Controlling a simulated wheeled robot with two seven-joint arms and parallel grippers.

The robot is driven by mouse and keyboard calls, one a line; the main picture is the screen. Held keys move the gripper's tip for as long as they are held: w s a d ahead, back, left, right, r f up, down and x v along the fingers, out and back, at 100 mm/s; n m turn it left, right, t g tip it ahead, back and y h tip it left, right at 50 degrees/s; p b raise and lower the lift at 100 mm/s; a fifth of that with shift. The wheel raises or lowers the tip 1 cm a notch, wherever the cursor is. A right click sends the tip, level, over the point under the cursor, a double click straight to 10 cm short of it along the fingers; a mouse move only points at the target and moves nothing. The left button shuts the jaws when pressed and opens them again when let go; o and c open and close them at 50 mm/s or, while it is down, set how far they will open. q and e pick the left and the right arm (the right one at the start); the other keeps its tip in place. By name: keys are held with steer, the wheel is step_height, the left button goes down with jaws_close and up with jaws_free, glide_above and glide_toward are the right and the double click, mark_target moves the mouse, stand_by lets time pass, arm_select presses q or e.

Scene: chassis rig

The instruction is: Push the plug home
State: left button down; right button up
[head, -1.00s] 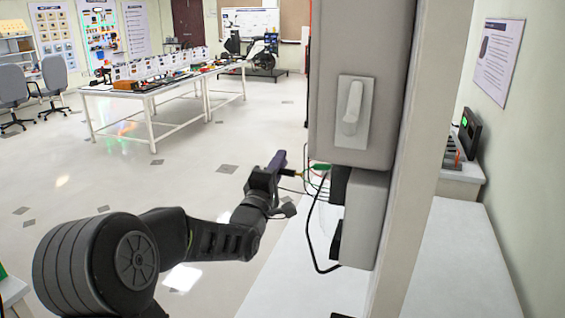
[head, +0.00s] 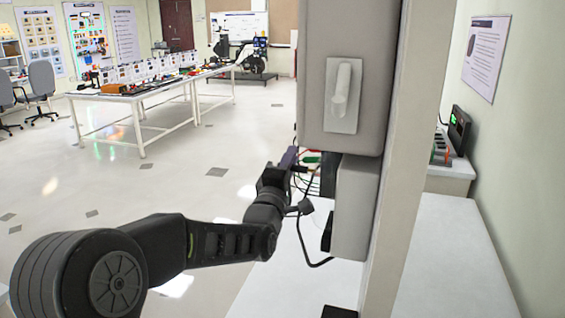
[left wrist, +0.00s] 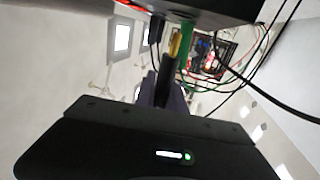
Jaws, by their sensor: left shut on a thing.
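In the head view my left gripper (head: 291,157) is at the left side of the grey cabinet (head: 354,90), by its lower edge. In the left wrist view the gripper (left wrist: 162,88) is shut on a black plug with a yellow part (left wrist: 176,43). The plug's far end is close to the dark housing (left wrist: 210,8); I cannot tell how deep it sits. A green plug (left wrist: 187,42) is beside it, and it also shows in the head view (head: 312,159). My right gripper is not in view.
Loose black, red and green wires hang by the gripper. A lower grey box (head: 356,205) and an upright post (head: 405,150) stand to the right. A white bench (head: 440,260) lies below. Open floor (head: 150,190) is at the left.

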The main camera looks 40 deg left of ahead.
mark_target(301, 167)
arm_select(q)
steer(key=shift+d, duration=0.15)
stand_by(0.7)
steer(key=shift+b, duration=0.5)
stand_by(0.5)
steer(key=shift+b, duration=0.5)
stand_by(0.5)
steer(key=shift+b, duration=0.5)
steer(key=shift+w+d+b, duration=0.25)
steer(key=shift+d+b, duration=0.2)
steer(key=shift+d, duration=0.2)
steer(key=shift+w+d+b, duration=0.25)
steer(key=shift+d+b, duration=0.2)
steer(key=shift+d, duration=0.2)
